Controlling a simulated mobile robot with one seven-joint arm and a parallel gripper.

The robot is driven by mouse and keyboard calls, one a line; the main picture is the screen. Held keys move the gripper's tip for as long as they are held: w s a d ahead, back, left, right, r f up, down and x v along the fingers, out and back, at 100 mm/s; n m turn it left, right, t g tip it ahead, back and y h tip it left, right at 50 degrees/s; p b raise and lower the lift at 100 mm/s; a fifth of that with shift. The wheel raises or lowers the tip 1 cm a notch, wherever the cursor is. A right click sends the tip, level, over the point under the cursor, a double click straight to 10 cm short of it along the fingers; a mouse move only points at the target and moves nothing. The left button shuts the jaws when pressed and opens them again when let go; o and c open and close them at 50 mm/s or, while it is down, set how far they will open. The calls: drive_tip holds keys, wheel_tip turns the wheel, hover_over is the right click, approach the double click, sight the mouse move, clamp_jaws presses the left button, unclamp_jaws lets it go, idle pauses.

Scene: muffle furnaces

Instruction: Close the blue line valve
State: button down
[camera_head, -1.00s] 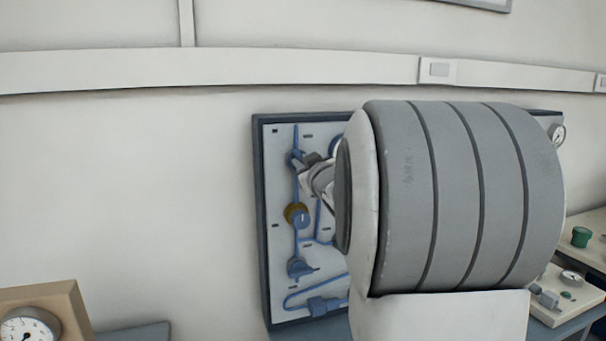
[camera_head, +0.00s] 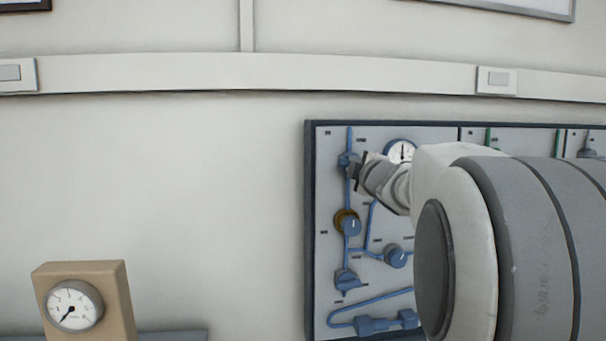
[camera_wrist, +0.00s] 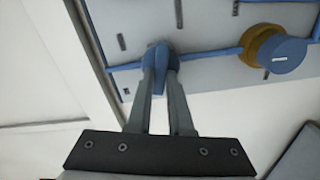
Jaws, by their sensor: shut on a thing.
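The blue line valve (camera_wrist: 158,66) is a blue handle on a blue pipe near the panel's left edge. In the head view the valve (camera_head: 347,159) sits at the upper left of the panel, partly hidden by my gripper. My gripper (camera_wrist: 160,72) is shut on the valve's handle, one finger on each side of it. In the head view my gripper (camera_head: 358,168) reaches the valve from the right. The handle points out toward the wrist camera; its exact turn is hard to tell.
The grey panel (camera_head: 330,200) carries a blue knob with a brass-coloured collar (camera_head: 350,226), another blue knob (camera_head: 396,256), a lower blue valve (camera_head: 347,282) and a gauge (camera_head: 401,151). A boxed gauge (camera_head: 73,306) stands at lower left. The wall between is clear.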

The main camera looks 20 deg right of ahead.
drive_tip(key=shift+f+n+b, duration=0.1)
drive_tip(key=shift+n+b, duration=0.55)
drive_tip(key=shift+n, duration=0.95)
drive_tip(key=c, duration=0.8)
unclamp_jaws()
